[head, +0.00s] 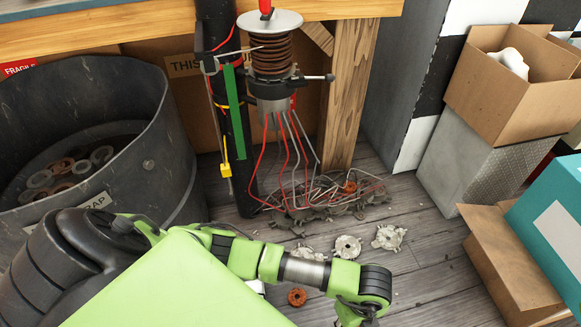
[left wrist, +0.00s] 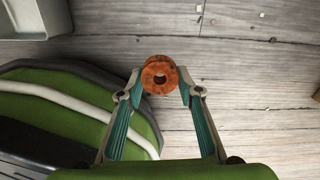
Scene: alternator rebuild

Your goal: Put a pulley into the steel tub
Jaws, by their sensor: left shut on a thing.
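A rust-orange pulley (left wrist: 160,75) sits between the fingertips of my left gripper (left wrist: 160,88) in the left wrist view. The gripper is shut on it, with plank floor behind. In the head view my left arm reaches across the bottom to its wrist at lower right; the fingers and held pulley are not clear there. A big dark metal tub (head: 163,120) with a label partly reading "RAP" stands at left. It holds several rusty and grey rings (head: 65,168). Another rust-coloured pulley (head: 297,297) lies on the floor below my arm. My right gripper is not in view.
A post with a copper coil (head: 270,52) and hanging wires stands in the middle. Grey metal parts (head: 347,246) litter the floor before it. Cardboard boxes (head: 515,262) stand at right. A light grey edge (left wrist: 30,20) shows at upper left in the left wrist view.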

